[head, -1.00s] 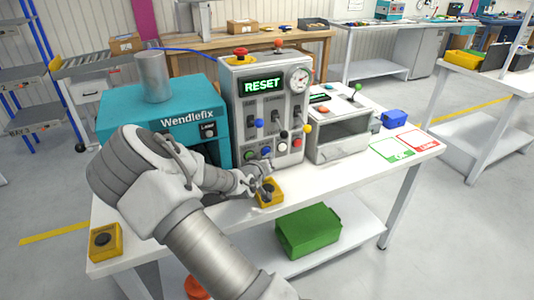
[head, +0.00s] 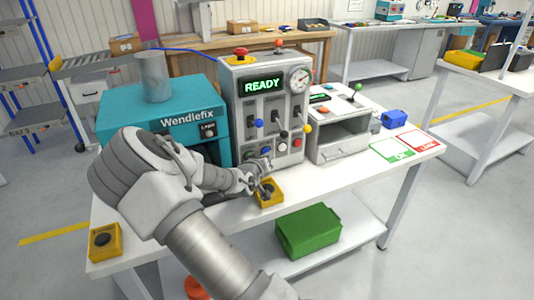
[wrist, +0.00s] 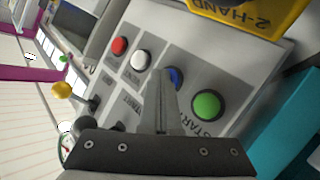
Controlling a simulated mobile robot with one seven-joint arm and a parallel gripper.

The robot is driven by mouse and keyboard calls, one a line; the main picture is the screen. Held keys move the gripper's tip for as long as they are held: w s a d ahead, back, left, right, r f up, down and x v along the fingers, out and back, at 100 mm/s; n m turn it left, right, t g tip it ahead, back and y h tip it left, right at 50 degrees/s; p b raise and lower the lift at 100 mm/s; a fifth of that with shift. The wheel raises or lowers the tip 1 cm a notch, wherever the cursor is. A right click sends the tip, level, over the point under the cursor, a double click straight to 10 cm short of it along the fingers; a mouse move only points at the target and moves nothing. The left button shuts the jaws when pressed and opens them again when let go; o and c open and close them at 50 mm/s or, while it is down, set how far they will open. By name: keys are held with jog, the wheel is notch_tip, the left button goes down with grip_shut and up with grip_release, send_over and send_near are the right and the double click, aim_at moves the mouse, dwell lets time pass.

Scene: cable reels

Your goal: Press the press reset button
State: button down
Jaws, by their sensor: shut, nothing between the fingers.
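The grey press control box (head: 240,120) stands on the white bench, its green display (head: 263,85) reading READY. In the wrist view its lower panel carries a red button (wrist: 119,46), a white button (wrist: 140,61), a blue button (wrist: 176,77) and a green button (wrist: 207,104). The blue button's label is hidden. My gripper (wrist: 163,74) is shut and empty, its fingertips partly covering the blue button; I cannot tell whether they touch it. In the head view my gripper (head: 264,180) is low in front of the box.
A yellow two-hand button box (head: 270,193) sits just below my gripper; another (head: 105,241) is at the bench's left end. The teal Wendlefix press (head: 165,115) stands left. A grey tester (head: 340,130) stands right of the control box.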

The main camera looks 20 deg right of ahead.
jog(key=shift+s, duration=0.8)
jog(key=shift+s, duration=0.15)
jog(key=shift+s+d, duration=0.1)
jog(key=shift+s, duration=2.3)
